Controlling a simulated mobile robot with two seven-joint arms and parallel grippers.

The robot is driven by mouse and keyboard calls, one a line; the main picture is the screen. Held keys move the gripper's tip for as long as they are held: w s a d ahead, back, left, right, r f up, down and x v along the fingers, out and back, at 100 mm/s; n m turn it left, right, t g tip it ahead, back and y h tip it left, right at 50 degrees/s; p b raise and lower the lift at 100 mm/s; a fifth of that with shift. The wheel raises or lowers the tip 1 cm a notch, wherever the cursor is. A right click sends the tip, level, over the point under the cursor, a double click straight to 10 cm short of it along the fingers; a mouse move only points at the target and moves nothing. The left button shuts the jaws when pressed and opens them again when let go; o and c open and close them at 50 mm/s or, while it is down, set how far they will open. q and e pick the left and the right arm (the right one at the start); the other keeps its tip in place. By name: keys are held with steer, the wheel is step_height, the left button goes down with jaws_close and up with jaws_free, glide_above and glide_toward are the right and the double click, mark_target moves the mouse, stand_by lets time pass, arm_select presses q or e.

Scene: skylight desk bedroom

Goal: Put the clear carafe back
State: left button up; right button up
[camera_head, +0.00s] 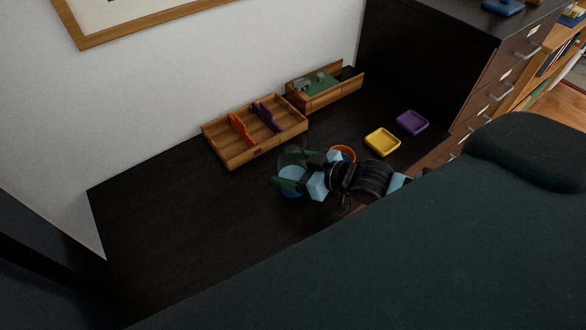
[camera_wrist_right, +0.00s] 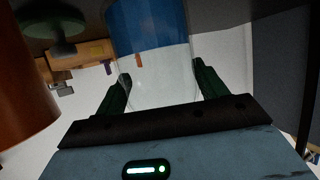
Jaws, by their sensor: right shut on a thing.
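My right gripper (camera_head: 289,169) is over the dark desk, with its two dark green fingers around the clear carafe. In the right wrist view the see-through wall of the carafe (camera_wrist_right: 160,82) stands between the fingers, and the gripper is shut on it. Blue shows at the far end of the carafe in that view, and a round blue shape (camera_head: 291,177) shows between the fingers in the head view. I cannot tell whether the carafe touches the desk. My left gripper is not in view.
An orange cup (camera_head: 343,150) stands close beside my right gripper and shows large in the wrist view (camera_wrist_right: 22,85). A divided wooden tray (camera_head: 232,159) and a wooden box (camera_head: 316,101) are by the wall. Yellow (camera_head: 381,142) and purple (camera_head: 412,122) dishes lie right. The desk's left is clear.

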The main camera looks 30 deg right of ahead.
steer(key=shift+f, duration=0.35)
steer(key=shift+f, duration=0.2)
steer(key=o, duration=1.4)
steer(key=shift+c, duration=0.2)
steer(key=shift+r, duration=0.1)
steer(key=shift+s+d+r, duration=0.1)
steer(key=shift+s, duration=0.05)
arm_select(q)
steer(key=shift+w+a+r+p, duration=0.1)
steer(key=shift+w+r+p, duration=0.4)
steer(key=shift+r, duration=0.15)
arm_select(e)
steer(key=v, duration=1.1)
steer(key=shift+s, duration=0.35)
